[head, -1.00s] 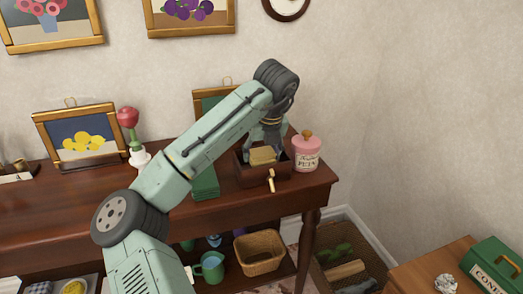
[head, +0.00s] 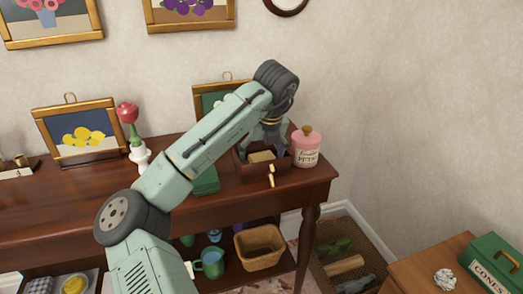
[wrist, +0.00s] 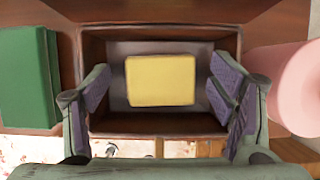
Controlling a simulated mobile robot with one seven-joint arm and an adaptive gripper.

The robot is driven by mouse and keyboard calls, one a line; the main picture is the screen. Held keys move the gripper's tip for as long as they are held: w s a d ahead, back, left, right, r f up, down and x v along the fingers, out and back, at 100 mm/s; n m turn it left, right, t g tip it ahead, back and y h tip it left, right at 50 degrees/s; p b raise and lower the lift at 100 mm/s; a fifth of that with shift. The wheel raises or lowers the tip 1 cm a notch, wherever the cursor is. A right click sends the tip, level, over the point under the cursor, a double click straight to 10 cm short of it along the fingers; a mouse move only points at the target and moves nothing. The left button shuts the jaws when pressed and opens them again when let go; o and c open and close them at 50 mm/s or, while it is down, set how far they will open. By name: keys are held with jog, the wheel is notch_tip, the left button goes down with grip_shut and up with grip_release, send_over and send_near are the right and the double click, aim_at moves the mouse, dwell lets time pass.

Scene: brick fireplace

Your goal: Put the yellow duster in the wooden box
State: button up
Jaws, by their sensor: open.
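The yellow duster (head: 262,157) is a flat, pale yellow block. It lies inside the wooden box (head: 246,175), a dark brown open box on the table. In the wrist view the duster (wrist: 160,80) rests within the walls of the box (wrist: 160,124), near its middle. My gripper (head: 267,145) is over the box, pointing down. In the wrist view my gripper (wrist: 160,95) is open, with one finger on each side of the duster and a gap to each. Part of the box is hidden behind my arm and fingers.
A pink jar (head: 306,151) stands close to the right of the box. A green object (head: 206,181) lies at its left. A rose figure (head: 129,120) and framed pictures stand farther left. A basket (head: 259,247) and a mug (head: 211,262) are on the lower shelf.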

jog(key=shift+r, duration=0.35)
jog(key=v, duration=1.2)
jog(key=shift+r, duration=0.3)
